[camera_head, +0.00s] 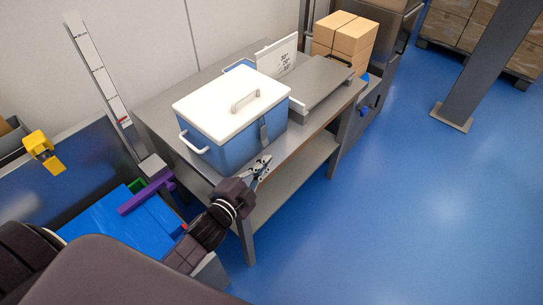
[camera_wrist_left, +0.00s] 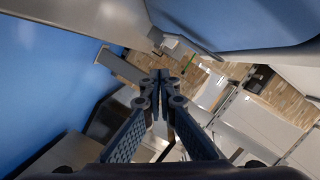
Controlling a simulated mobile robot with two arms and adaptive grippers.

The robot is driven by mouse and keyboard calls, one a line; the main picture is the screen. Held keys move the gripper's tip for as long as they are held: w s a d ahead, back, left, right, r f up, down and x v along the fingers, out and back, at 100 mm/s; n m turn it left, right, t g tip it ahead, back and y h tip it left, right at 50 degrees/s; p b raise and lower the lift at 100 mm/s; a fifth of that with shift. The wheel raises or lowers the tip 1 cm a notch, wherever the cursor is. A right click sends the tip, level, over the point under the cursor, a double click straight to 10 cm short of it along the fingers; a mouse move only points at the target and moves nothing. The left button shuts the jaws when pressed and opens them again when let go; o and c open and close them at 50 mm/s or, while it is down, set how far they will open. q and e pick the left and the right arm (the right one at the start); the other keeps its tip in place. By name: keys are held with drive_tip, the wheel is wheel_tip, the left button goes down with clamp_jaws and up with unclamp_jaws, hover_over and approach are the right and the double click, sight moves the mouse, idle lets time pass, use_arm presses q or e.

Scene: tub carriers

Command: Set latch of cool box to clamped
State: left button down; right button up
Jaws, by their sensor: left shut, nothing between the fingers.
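The cool box (camera_head: 218,148) has a blue body and a white lid (camera_head: 228,99) with a handle on top. It stands on a grey metal table (camera_head: 165,122), and its lid lies flat on it. A grey latch (camera_head: 263,133) is on the box's right-hand side face; its exact setting is too small to tell. My left gripper (camera_head: 264,162) is just below and in front of the latch, near the table edge, and looks apart from it. In the left wrist view its fingers (camera_wrist_left: 160,82) come together at the tips with nothing between them. My right gripper is not in view.
A flat grey unit (camera_head: 317,84) and a white sign (camera_head: 281,55) stand behind the box, with cardboard boxes (camera_head: 345,38) beyond. A blue-topped surface (camera_head: 110,222) with a purple item (camera_head: 146,194) is at left. The blue floor (camera_head: 400,200) at right is open.

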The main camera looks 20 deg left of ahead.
use_arm(q)
drive_tip(key=s, duration=0.5)
drive_tip(key=shift+r, duration=0.3)
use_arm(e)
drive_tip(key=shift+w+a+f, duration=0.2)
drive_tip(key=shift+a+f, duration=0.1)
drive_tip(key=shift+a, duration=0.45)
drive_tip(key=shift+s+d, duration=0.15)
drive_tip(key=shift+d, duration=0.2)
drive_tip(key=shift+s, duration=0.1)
